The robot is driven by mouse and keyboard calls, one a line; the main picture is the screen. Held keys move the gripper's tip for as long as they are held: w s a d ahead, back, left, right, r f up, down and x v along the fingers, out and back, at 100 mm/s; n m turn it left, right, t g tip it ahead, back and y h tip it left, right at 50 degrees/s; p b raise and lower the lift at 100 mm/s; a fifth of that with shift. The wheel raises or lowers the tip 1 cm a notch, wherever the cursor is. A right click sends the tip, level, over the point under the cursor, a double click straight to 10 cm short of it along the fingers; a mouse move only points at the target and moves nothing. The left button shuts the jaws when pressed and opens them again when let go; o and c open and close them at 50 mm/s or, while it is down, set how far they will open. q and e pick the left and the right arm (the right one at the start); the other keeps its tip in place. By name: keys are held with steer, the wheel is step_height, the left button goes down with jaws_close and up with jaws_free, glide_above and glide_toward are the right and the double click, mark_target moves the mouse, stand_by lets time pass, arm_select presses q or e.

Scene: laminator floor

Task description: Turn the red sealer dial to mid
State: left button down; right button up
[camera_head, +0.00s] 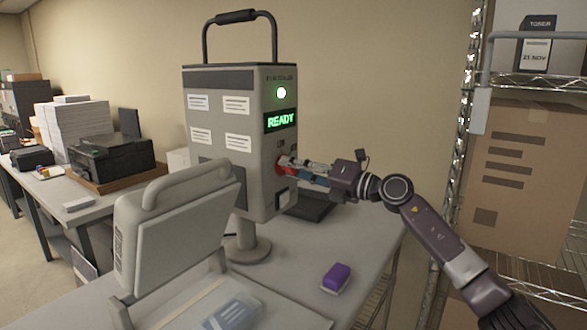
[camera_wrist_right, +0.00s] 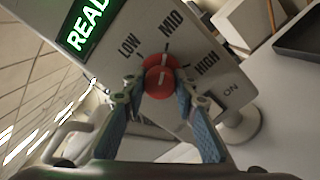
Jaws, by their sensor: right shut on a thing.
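The red sealer dial (camera_head: 282,164) is on the narrow front panel of the grey sealer (camera_head: 228,120), below a lit green READY display (camera_head: 281,121). In the right wrist view the round red dial (camera_wrist_right: 160,76) sits among the printed labels LOW, MID and HIGH. My left gripper is not in view.
A purple block (camera_head: 336,278) lies on the grey table (camera_head: 290,295) below the dial. A hinged grey panel (camera_head: 185,225) stands at the front left. A wire shelf with a cardboard box (camera_head: 530,180) is at right.

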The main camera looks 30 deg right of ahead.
steer(key=o, duration=1.2)
steer(key=shift+c, duration=0.2)
steer(key=v, duration=1.2)
